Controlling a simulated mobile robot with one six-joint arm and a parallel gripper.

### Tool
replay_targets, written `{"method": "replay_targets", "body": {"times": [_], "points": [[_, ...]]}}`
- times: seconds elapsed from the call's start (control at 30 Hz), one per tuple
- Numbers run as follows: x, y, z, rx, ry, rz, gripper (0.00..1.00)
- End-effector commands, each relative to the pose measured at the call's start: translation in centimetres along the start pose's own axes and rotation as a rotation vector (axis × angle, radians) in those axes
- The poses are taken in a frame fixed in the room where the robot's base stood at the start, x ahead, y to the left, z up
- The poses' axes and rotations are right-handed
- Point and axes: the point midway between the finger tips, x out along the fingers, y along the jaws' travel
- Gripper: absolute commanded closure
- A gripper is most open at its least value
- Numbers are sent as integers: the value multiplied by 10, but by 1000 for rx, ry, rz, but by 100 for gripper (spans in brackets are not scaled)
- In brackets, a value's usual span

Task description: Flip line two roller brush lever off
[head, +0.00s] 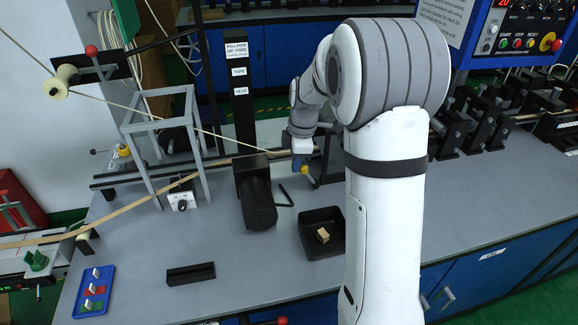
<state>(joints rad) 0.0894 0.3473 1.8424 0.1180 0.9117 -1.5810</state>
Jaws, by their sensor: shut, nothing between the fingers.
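Another yellow-knobbed handle (123,150) is at the left of the line, and a red-knobbed lever (91,50) is at the upper left. No line-two label is readable. My arm hides part of the line.
A black motor-like cylinder (260,204) stands left of my gripper. A black open tray (324,250) with a small wooden block (322,235) is in front. A blue tray (79,307) and black bar (191,273) lie front left. A control panel (515,28) hangs upper right.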

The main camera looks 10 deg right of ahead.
Motion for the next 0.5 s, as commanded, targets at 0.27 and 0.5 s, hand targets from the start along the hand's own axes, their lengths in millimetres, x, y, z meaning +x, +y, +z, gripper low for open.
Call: {"method": "replay_targets", "body": {"times": [0.27,0.5], "points": [[-10,3,18,1,-4,2,100],[-11,4,17,2,-6,4,100]]}}
